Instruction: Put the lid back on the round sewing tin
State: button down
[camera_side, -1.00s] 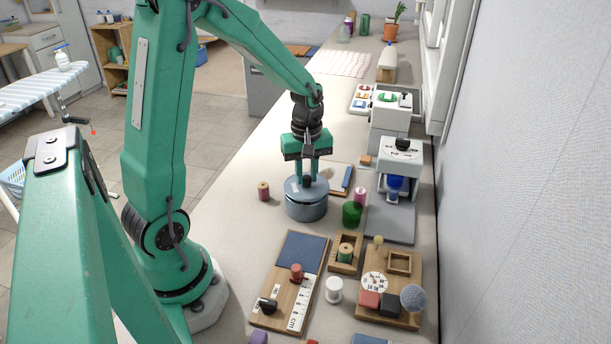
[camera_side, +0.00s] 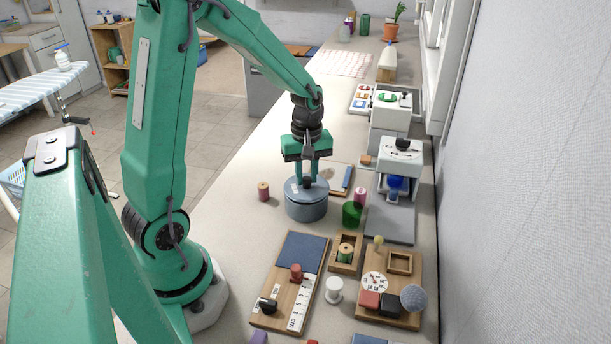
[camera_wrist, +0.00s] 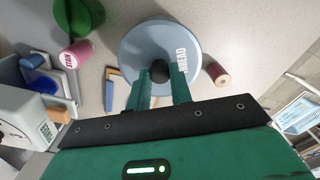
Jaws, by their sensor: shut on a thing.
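The round blue-grey sewing tin (camera_side: 306,211) stands on the worktop. Its lid (camera_side: 295,188) sits level on top of it, lined up with the wall; I cannot tell whether it is fully seated. In the wrist view the lid (camera_wrist: 140,48) shows as a pale blue disc with the word THREAD and a dark round knob (camera_wrist: 160,71) at its centre. My gripper (camera_side: 307,178) points down over the tin. Its green fingers, also in the wrist view (camera_wrist: 162,82), are shut on the knob. The lid hides the tin's inside.
A reddish spool (camera_side: 263,191) stands left of the tin. Wooden boards (camera_side: 312,250) lie in front. Worktop left of the tin is mostly clear.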

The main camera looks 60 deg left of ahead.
jog(key=c, duration=0.7)
grip_release()
jog(key=shift+r, duration=0.15)
jog(key=shift+r, duration=3.35)
grip_shut()
jog(key=shift+f, duration=3.2)
